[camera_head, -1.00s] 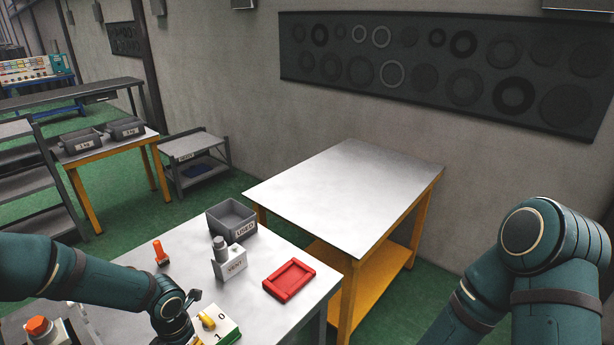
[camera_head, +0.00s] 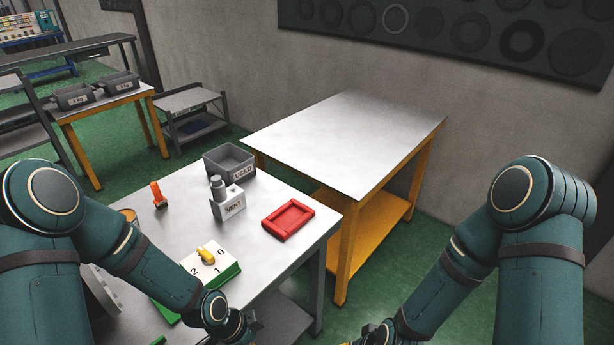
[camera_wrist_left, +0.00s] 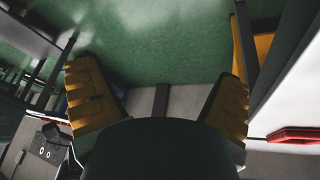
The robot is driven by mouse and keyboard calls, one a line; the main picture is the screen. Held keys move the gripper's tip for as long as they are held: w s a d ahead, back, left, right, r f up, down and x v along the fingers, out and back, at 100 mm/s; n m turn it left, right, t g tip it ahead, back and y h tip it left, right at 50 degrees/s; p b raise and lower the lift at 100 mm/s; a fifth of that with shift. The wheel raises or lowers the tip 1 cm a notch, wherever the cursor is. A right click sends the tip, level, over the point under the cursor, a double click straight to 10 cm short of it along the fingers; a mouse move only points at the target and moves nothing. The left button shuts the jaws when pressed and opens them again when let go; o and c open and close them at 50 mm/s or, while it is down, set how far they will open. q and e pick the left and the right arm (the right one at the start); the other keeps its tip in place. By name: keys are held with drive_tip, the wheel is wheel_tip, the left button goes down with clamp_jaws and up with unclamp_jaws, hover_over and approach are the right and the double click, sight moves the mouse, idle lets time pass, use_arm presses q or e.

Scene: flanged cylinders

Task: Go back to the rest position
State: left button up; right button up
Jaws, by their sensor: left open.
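My left arm comes in from the left over the front table. Its wrist (camera_head: 235,328) is at the table's front edge, low in the head view. In the left wrist view my left gripper (camera_wrist_left: 160,98) has its two yellow-padded fingers wide apart, with nothing between them. Green floor shows beyond them. My right arm comes in from the right, apart from the tables. Its wrist end (camera_head: 378,334) reaches the bottom edge of the head view, and its fingers are mostly cut off there.
The front table (camera_head: 270,270) holds a red tray (camera_head: 288,220), a VENT block (camera_head: 229,203), a USED bin (camera_head: 230,162), an orange-topped piece (camera_head: 158,195) and a numbered switch box (camera_head: 208,260). A bare yellow-legged table (camera_head: 345,140) stands behind.

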use_arm(q)
drive_tip(key=s+f+n+b, duration=0.1)
drive_tip(key=f+n, duration=0.2)
drive_tip(key=n, duration=0.5)
drive_tip(key=s+d+f+n+t+y+b, duration=0.1)
drive_tip(key=f+n, duration=0.3)
drive_tip(key=n, duration=0.4)
drive_tip(key=shift+s+b, duration=0.55)
drive_tip(key=shift+b, duration=0.25)
